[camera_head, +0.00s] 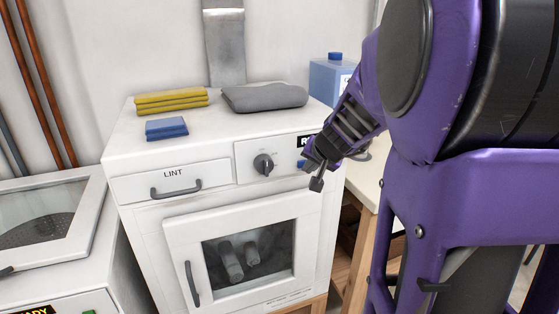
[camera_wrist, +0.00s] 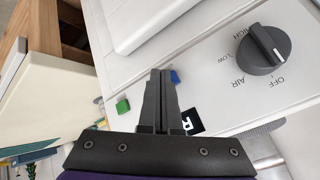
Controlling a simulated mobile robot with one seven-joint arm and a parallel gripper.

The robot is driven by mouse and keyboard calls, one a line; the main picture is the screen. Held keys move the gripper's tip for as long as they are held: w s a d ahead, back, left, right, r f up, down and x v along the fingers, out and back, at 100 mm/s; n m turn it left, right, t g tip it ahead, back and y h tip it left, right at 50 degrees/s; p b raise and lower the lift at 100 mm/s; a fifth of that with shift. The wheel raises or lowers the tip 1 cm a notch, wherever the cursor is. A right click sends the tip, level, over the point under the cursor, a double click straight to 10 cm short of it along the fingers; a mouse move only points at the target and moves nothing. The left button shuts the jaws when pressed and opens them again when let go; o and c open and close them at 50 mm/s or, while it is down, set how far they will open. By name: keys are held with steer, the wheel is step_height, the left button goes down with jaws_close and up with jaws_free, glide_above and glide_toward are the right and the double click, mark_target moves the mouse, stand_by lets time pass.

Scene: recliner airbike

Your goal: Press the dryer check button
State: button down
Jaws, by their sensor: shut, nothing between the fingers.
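The white dryer (camera_head: 200,213) stands in the middle of the head view with its door shut. Its control panel carries a dark dial (camera_head: 263,164), which also shows in the wrist view (camera_wrist: 263,50). A blue button (camera_wrist: 175,77) and a green button (camera_wrist: 123,106) sit on the panel on either side of my fingertips in the wrist view. The blue button shows partly in the head view (camera_head: 301,164); my gripper hides the green one there. My gripper (camera_head: 317,184) is shut and empty in front of the panel's right end. I cannot tell whether it touches the panel.
Yellow folded cloths (camera_head: 171,100), a blue cloth (camera_head: 166,129) and a grey cloth (camera_head: 264,97) lie on the dryer top. A lint drawer (camera_head: 172,182) is left of the panel. A blue jug (camera_head: 330,80) stands behind right. Another white machine (camera_head: 52,225) is at left.

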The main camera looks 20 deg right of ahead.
steer(key=shift+w, duration=0.35)
stand_by(0.5)
stand_by(0.3)
steer(key=shift+s+b, duration=0.35)
steer(key=shift+s, duration=0.45)
steer(key=s+b, duration=0.1)
steer(key=s, duration=0.4)
steer(key=shift+d+r, duration=0.1)
steer(key=shift+d, duration=0.05)
stand_by(0.4)
